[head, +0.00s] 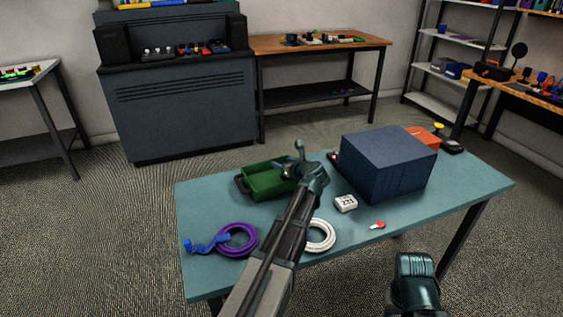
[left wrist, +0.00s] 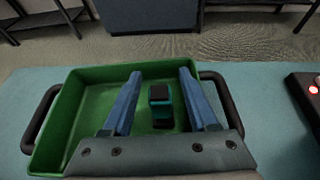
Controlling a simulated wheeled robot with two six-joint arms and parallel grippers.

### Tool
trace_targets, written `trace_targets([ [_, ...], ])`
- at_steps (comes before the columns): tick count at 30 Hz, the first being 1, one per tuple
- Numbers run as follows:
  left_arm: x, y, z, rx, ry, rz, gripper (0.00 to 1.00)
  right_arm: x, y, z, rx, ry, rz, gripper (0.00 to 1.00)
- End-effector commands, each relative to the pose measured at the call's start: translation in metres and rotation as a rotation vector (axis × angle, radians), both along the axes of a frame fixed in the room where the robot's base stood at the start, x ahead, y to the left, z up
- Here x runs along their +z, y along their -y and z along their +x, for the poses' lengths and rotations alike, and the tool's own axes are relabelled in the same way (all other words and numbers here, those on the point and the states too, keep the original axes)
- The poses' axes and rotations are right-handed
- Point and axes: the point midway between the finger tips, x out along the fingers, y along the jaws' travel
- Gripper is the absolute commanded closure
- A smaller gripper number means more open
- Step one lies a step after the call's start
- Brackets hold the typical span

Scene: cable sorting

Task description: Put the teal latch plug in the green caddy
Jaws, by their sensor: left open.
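The green caddy (head: 262,195) is an open tray with dark handles, standing on the teal table. It fills much of the left wrist view (left wrist: 60,125). My left gripper (head: 294,164) is over the caddy's right part. In the left wrist view its two blue fingers (left wrist: 160,98) are spread apart. The teal latch plug (left wrist: 160,106), teal with black ends, shows between the fingers with a gap on each side, against the caddy's floor. Whether it rests fully on the floor is hard to tell. In the head view the plug is hidden.
A dark blue box (head: 388,165) stands right of the caddy. A purple cable coil (head: 238,252) with a blue connector, a white coil (head: 330,237), a small white label block (head: 345,203) and a red piece (head: 377,225) lie on the table (head: 460,195).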

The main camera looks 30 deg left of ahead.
Motion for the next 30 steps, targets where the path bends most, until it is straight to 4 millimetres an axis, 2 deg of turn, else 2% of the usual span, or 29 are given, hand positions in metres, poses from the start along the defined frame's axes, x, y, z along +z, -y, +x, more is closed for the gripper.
trace_targets([
  [1, 0.008, 0.009, -0.009, -0.003, 0.0, 0.0, 0.41, 0.008, 0.0, 0.0, 0.0, 0.0, 0.0, 0.5],
  [7, 0.025, 0.042, -0.031, -0.004, 0.001, 0.0, 0.41, 0.025, 0.0, 0.0, 0.0, 0.0, 0.0, 0.5],
  [15, 0.039, 0.072, -0.051, -0.002, 0.001, 0.0, 0.41, 0.038, 0.0, 0.0, 0.0, 0.0, 0.0, 0.5],
  [21, 0.041, 0.079, -0.056, 0.0, 0.001, 0.0, 0.41, 0.041, 0.0, 0.0, 0.0, 0.0, 0.0, 0.5],
  [30, 0.041, 0.079, -0.056, 0.0, 0.001, 0.0, 0.41, 0.04, 0.0, 0.0, 0.0, 0.0, 0.0, 0.5],
])
